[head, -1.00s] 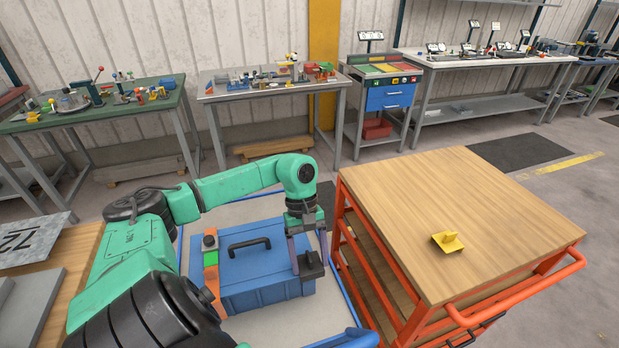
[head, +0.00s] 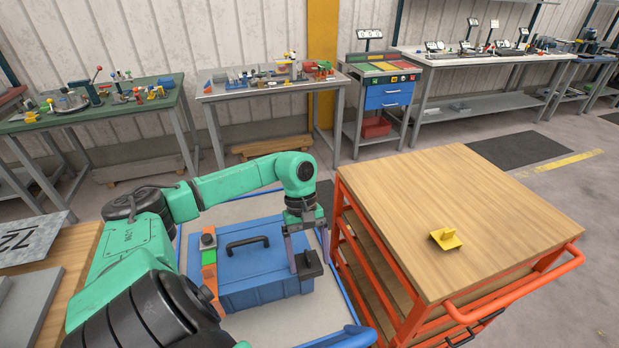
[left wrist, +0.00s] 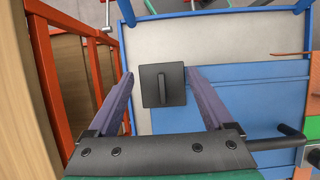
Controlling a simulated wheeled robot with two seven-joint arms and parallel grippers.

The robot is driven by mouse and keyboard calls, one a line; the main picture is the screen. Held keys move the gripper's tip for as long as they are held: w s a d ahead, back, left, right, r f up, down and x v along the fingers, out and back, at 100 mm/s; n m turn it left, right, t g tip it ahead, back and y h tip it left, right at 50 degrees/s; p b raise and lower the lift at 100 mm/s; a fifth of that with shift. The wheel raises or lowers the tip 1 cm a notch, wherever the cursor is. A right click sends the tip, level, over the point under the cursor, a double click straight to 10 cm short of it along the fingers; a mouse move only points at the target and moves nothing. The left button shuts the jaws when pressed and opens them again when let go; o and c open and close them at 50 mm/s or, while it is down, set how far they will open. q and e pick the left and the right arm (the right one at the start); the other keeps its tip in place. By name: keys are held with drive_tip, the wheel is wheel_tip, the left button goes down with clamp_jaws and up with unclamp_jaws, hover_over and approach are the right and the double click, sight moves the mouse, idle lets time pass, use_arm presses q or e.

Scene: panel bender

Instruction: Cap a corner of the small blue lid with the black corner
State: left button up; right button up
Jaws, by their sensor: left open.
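The small blue lid (head: 262,284) has a black bar handle and lies on a pale surface. The black corner (head: 311,265), a dark square plate with an upright tab, sits at the lid's right corner. In the left wrist view the black corner (left wrist: 152,96) overlaps the corner of the blue lid (left wrist: 235,100). I cannot tell whether it is fully seated. My left gripper (head: 308,250) is open, its fingers on either side of the black corner. They also show apart in the left wrist view (left wrist: 161,78). My right gripper is not in view.
Orange and green blocks (head: 209,257) lie along the lid's left side with a dark round-topped piece (head: 208,241). A red cart with a wooden top (head: 400,200) stands close on the right, carrying a yellow bracket (head: 445,239). Blue rails (head: 348,340) edge the pale surface.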

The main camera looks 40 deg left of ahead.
use_arm(q)
drive_tip(key=b+v, duration=0.1)
drive_tip(key=v, duration=0.6)
drive_tip(key=shift+a+r+b, duration=0.2)
drive_tip(key=shift+b, duration=0.2)
drive_tip(key=p+v, duration=0.2)
drive_tip(key=v, duration=0.5)
drive_tip(key=shift+w+d+r, duration=0.1)
drive_tip(key=shift+d, duration=0.1)
